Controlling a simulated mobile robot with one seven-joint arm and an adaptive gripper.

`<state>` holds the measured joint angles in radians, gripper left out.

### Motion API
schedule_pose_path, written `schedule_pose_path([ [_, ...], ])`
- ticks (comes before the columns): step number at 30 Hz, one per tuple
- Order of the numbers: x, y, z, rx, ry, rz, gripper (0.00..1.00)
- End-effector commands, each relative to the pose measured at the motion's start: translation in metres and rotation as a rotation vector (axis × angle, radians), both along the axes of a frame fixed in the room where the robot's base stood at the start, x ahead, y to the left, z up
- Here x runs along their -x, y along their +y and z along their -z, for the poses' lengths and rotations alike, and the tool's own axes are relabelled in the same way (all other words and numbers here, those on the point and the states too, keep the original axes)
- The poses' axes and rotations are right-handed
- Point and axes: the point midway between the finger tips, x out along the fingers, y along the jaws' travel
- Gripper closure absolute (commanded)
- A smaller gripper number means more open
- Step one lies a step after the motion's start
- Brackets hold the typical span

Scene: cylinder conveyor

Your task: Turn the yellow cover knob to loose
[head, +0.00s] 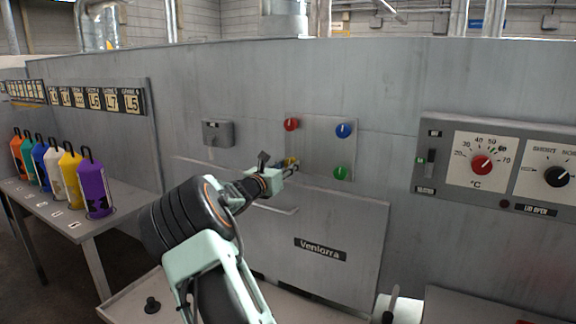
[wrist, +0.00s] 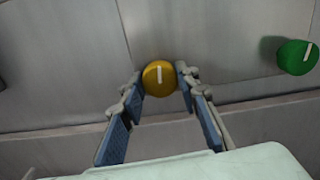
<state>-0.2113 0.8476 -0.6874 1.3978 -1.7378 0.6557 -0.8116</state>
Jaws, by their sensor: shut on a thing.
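The yellow knob (wrist: 159,78) is round with a white line mark that stands near upright in the wrist view. My gripper (wrist: 160,80) is shut on it, with one blue-padded finger at each side. In the head view the yellow knob (head: 291,161) shows only in part behind my gripper (head: 288,168), at the lower left of a grey square cover plate (head: 318,138). The words or marks for loose cannot be seen.
On the same plate are a red knob (head: 291,124), a blue knob (head: 343,130) and a green knob (head: 340,173). A handle bar (head: 272,207) sits below on the wall. A dial panel (head: 450,125) is at right. Coloured bottles (head: 95,190) stand on the left bench.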

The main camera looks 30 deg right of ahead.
Motion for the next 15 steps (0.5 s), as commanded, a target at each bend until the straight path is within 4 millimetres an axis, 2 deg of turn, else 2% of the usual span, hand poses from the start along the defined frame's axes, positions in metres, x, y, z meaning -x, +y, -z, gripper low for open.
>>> schedule_pose_path([
  [7, 0.0001, 0.0, 0.001, -0.001, 0.001, 0.0, 0.95],
  [8, 0.0001, 0.0, 0.001, -0.001, 0.001, 0.0, 0.67],
  [12, 0.0001, 0.0001, 0.0008, -0.001, 0.001, 0.0, 0.53],
  [15, 0.0001, 0.0001, 0.0006, -0.001, 0.001, 0.0, 0.53],
])
